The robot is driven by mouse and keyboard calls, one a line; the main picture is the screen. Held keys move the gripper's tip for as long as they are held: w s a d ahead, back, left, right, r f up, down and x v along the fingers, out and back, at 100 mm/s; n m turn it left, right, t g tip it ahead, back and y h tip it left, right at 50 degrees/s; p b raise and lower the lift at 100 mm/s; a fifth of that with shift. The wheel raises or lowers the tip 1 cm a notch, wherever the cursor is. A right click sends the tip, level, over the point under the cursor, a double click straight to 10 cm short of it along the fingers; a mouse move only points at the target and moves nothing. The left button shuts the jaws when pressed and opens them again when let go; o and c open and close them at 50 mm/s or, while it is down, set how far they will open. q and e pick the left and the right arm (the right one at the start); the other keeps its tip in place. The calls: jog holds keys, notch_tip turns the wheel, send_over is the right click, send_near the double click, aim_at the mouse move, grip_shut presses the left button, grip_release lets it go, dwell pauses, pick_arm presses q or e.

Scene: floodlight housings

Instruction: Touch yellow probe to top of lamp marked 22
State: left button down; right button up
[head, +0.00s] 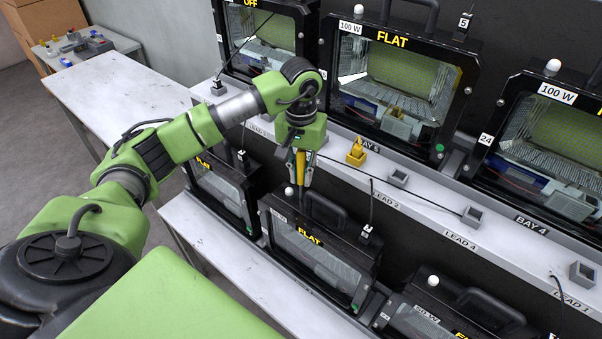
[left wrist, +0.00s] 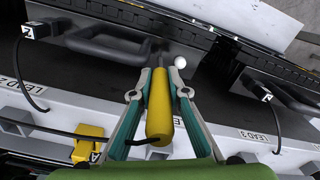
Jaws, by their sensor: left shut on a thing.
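My left gripper (head: 298,182) is shut on the yellow probe (head: 300,165), which points down above the lower middle lamp (head: 315,250). In the left wrist view the probe (left wrist: 159,112) sits between both fingers, its thin dark tip beside the lamp's white knob (left wrist: 180,62). I cannot tell whether the tip touches the lamp top. The lower middle lamp reads FLAT, with a wattage label; I cannot read a 22 on any lamp. The upper right lamp (head: 560,150) bears a tag 24. My right gripper is not in view.
Another yellow piece (head: 357,152) stands on the grey shelf (head: 415,210) behind the gripper. Dark cables and lead sockets (head: 398,178) lie along the shelf. Black handles (left wrist: 105,45) stick up from the lamps. The left bench (head: 120,95) has bare room.

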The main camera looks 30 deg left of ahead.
aim_at(301, 150)
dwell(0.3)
pick_arm(q)
jog(key=shift+r+p, duration=0.6)
jog(key=shift+r, duration=0.35)
jog(key=shift+r+p, duration=1.2)
jog(key=shift+r, duration=1.35)
